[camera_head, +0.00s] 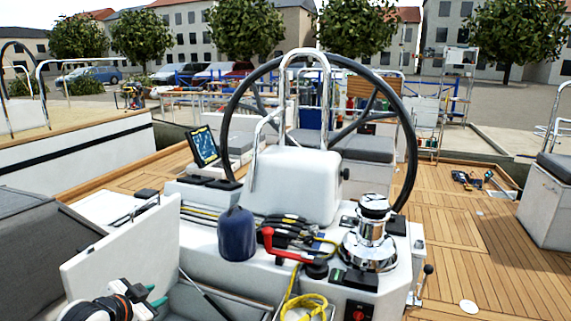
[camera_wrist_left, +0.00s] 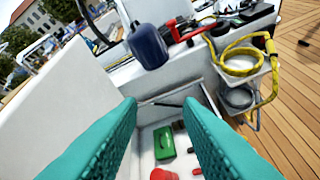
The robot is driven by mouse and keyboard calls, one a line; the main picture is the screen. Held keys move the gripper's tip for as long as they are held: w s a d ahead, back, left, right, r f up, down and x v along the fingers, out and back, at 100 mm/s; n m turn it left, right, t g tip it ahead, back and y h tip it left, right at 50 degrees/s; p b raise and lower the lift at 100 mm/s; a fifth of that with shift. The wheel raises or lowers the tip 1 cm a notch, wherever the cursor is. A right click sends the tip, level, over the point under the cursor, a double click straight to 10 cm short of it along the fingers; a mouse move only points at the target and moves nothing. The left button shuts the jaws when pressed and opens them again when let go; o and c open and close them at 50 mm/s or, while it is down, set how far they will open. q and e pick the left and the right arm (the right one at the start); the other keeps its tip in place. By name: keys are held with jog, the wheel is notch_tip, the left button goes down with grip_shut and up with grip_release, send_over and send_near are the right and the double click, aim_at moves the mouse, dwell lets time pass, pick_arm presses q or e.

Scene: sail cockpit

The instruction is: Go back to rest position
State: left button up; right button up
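My left gripper (camera_head: 155,295) is at the bottom left of the head view, beside the raised white locker lid (camera_head: 122,245). In the left wrist view its teal fingers (camera_wrist_left: 160,104) are wide apart with nothing between them. They point over an open white locker, in which a green item (camera_wrist_left: 164,143) and a red item (camera_wrist_left: 163,174) lie below. My right gripper is in neither view.
A dark blue cylinder (camera_head: 237,233), a red-handled winch handle (camera_head: 272,243), a chrome winch (camera_head: 372,235) and a coiled yellow rope (camera_head: 307,307) are on or by the console. The steering wheel (camera_head: 410,150) stands behind. Teak deck (camera_head: 475,240) is mostly clear at right.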

pick_arm(q)
jog(key=s+d+f+n+g, duration=0.1)
jog(key=s+d+f+g, duration=0.1)
jog(key=s+d+f, duration=0.35)
jog(key=s+d+f+n+g, duration=0.1)
jog(key=s+d+f+g, duration=0.15)
jog(key=s+f, duration=0.5)
jog(key=s+d+f+n+g+y, duration=0.2)
jog(key=s+n+g, duration=0.2)
jog(key=s, duration=1.8)
notch_tip(320, 180, down, 25)
jog(key=s+a+f+g, duration=0.2)
jog(key=s+a+f, duration=0.1)
jog(key=s+f, duration=1.3)
jog(key=shift+s+f, duration=0.25)
jog(key=shift+s, duration=0.3)
